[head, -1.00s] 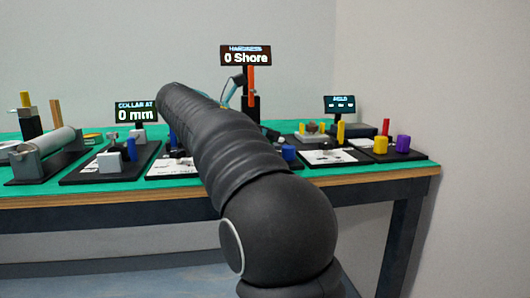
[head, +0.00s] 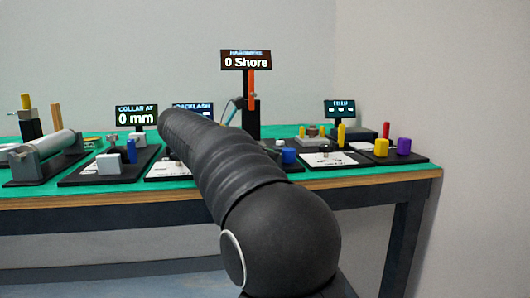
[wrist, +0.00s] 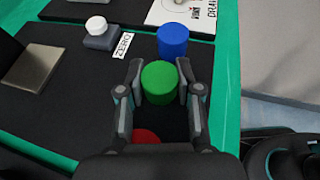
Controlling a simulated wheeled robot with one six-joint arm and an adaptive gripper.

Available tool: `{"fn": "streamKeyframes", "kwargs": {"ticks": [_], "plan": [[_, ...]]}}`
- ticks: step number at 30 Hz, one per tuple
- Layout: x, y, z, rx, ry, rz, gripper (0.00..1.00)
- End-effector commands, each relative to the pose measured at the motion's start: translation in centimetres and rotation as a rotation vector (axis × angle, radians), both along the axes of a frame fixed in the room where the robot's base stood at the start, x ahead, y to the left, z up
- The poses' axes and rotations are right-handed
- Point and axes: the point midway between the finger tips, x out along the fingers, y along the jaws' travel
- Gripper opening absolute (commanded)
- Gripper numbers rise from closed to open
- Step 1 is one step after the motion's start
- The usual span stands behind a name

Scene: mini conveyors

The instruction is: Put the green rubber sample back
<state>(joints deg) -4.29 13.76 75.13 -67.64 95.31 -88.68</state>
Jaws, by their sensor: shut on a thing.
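The green rubber sample (wrist: 160,83) is a short cylinder between the two fingers of my gripper (wrist: 160,72) in the wrist view. My gripper is shut on it. The sample is in line between a blue cylinder (wrist: 173,41) just beyond it and a red cylinder (wrist: 145,136) nearer the wrist, partly hidden by my gripper. All are over a black board (wrist: 70,101); whether the green sample touches the board I cannot tell. In the head view my arm hides my gripper and the green sample, while the blue cylinder (head: 288,156) shows right of the arm.
A metal block (wrist: 36,65) and a white button (wrist: 96,25) beside a ZERO label (wrist: 122,46) sit on the board. The hardness display (head: 246,61) reads 0 Shore. Other devices stand along the green bench top, including a yellow cylinder (head: 381,147) and a purple one (head: 404,146).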

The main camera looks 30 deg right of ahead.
Motion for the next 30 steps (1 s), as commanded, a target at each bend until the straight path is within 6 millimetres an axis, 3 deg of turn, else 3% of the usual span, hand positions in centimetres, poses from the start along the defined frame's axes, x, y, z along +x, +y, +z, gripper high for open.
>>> {"fn": "streamKeyframes", "kwargs": {"ticks": [1,2,4,5,15,20,30], "plan": [[0.0,0.0,-0.5,0.003,0.008,-0.001,0.0],[0.0,0.0,-0.5,0.003,0.008,-0.001,0.39],[0.0,0.0,-0.6,0.004,0.009,-0.002,0.57],[0.1,0.0,-0.6,0.004,0.01,-0.001,0.59],[0.2,0.1,-0.9,0.005,0.014,0.0,0.59],[0.2,0.2,0.0,0.005,0.012,0.001,0.59],[0.3,6.4,3.2,0.003,0.008,0.003,0.59]]}}
